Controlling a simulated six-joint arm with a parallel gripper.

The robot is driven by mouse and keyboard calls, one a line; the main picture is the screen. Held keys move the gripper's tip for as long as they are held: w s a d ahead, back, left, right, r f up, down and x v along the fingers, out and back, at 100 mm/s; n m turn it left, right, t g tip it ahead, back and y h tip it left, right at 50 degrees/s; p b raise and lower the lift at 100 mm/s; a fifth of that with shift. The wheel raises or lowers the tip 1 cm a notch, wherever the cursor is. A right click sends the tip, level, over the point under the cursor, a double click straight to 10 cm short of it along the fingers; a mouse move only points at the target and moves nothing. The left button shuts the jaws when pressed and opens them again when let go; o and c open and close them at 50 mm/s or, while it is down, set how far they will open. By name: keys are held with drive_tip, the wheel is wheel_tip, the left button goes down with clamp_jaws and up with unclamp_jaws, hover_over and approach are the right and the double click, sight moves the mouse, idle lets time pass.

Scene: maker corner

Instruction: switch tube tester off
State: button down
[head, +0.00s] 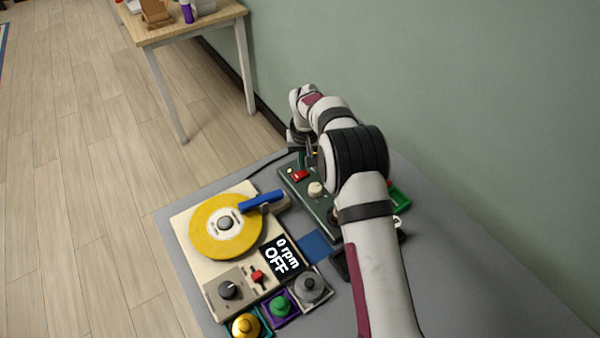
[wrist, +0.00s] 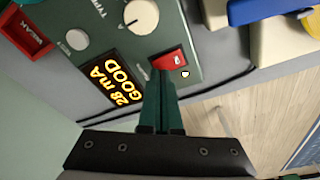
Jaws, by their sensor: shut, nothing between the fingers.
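The tube tester is a dark green box (wrist: 190,35), also seen in the head view (head: 293,192), partly behind my arm. Its display (wrist: 118,82) reads "28 mA GOOD" in lit yellow. The switch also shows in the head view (head: 299,176). A cream knob (wrist: 141,15) is on the same panel. My gripper (wrist: 160,76) is shut and empty, with its fingertips right at the switch's near edge. I cannot tell whether they touch it.
A turntable-like device with a yellow disc (head: 212,238), blue arm (head: 262,202) and screen (head: 284,258) reading "0 rpm OFF" stands left of the tester. Small trays with knobs (head: 279,306) sit in front. A red tray (wrist: 25,35) lies beside the tester. The wall is at right.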

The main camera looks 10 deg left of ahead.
sight(304, 172)
drive_tip(key=shift+f, duration=0.55)
drive_tip(key=shift+r, duration=3.55)
drive_tip(key=s+d+r+m+g, duration=0.1)
drive_tip(key=s+d+r+m, duration=0.1)
drive_tip(key=s+d+r, duration=0.5)
drive_tip(key=s+d+r+m, duration=0.2)
drive_tip(key=s+d+r, duration=0.35)
drive_tip(key=s, duration=0.35)
drive_tip(key=s+d+m, duration=0.2)
drive_tip(key=s, duration=0.9)
drive_tip(key=s+d+f+m+g+y, duration=0.1)
drive_tip(key=s+d+m, duration=0.1)
drive_tip(key=s, duration=1)
drive_tip(key=shift+s+d+f+m, duration=0.15)
drive_tip(key=shift+s+f+m, duration=0.05)
drive_tip(key=shift+f+m, duration=0.1)
